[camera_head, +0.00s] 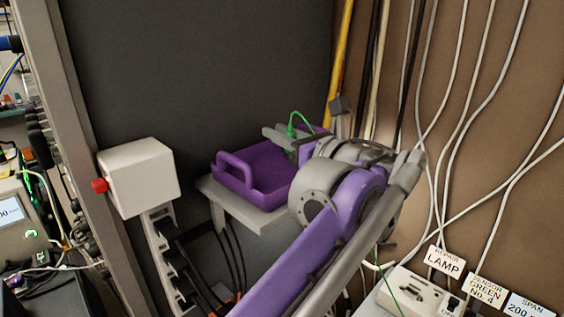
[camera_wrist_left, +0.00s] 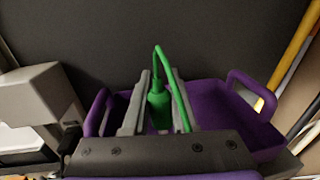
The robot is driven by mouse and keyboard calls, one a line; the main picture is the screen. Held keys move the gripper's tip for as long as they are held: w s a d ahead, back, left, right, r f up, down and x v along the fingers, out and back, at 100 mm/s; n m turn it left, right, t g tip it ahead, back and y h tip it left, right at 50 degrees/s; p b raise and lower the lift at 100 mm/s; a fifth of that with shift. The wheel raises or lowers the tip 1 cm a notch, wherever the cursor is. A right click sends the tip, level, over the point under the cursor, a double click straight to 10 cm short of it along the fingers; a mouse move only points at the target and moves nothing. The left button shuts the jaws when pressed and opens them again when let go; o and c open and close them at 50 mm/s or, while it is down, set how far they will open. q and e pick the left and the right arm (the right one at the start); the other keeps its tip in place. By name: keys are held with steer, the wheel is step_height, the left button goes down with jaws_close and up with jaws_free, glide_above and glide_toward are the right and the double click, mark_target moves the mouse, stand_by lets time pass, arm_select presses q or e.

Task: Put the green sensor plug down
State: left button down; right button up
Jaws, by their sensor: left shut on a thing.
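The green sensor plug (camera_head: 291,129) is held by my left gripper (camera_head: 287,139). In the left wrist view the green plug (camera_wrist_left: 158,106) sits upright between the two grey fingers, and its green cable loops up over the top and down to the right. My left gripper is shut on it, over the purple tray (camera_head: 237,163) with raised handles. The tray (camera_wrist_left: 225,102) also shows behind and on both sides of the fingers in the wrist view. I cannot tell whether the plug touches the tray floor. My right gripper is not in view.
The tray stands on a grey shelf (camera_head: 240,212) against a dark panel. A white box with a red button (camera_head: 138,177) is to its left. Yellow, black and white cables hang at the right. Labels and a socket block (camera_head: 412,291) are at the lower right.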

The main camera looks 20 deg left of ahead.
arm_select(q)
steer(key=shift+w+f, duration=0.1)
steer(key=shift+f, duration=2.6)
steer(key=shift+f+b, duration=0.35)
steer(key=c, duration=0.7)
jaws_free()
steer(key=shift+r, duration=0.3)
steer(key=shift+d, duration=0.3)
steer(key=v, duration=1.1)
steer(key=shift+d, duration=0.15)
